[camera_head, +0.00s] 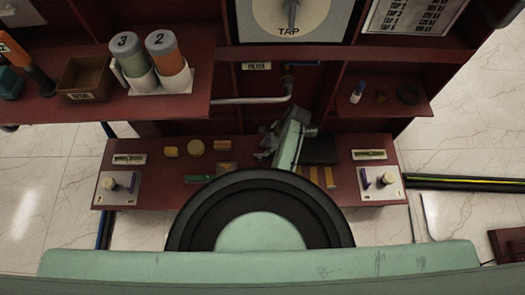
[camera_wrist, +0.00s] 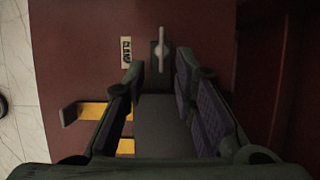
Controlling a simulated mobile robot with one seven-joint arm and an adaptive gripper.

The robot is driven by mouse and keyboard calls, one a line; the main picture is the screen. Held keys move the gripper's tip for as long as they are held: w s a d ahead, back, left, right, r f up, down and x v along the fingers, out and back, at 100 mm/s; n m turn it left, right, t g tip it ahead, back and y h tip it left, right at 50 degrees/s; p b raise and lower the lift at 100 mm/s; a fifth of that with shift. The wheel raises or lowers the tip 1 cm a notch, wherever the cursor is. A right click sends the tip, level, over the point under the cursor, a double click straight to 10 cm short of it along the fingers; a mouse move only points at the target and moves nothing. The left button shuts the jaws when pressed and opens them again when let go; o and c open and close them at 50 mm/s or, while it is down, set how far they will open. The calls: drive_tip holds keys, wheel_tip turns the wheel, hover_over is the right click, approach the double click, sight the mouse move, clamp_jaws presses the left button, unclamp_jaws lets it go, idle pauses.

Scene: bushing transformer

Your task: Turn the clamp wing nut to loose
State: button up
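In the wrist view, the clamp wing nut (camera_wrist: 161,45) shows as a light grey bar with a rounded middle on a dark mount. Its bar points roughly up and down in that picture. A pale label (camera_wrist: 126,52) with dark, rotated lettering sits just left of it. My gripper (camera_wrist: 160,70) is open, with one finger on each side of the picture and nothing held. The wing nut appears beyond the fingertips, between their lines; the exact gap is unclear. In the head view my gripper (camera_head: 268,143) is small, above the red lower shelf. I cannot make out the wing nut there.
A dark block (camera_wrist: 162,125) lies between the fingers in the wrist view, with yellow strips (camera_wrist: 92,112) to its left. The lower shelf (camera_head: 235,143) holds several small parts. The TAP dial (camera_head: 290,12) and a pipe (camera_head: 250,99) are behind.

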sight(260, 155)
drive_tip(key=x, duration=0.5)
drive_tip(key=shift+f, duration=0.1)
drive_tip(key=shift+w, duration=0.1)
drive_tip(key=shift+c, duration=0.6)
clamp_jaws()
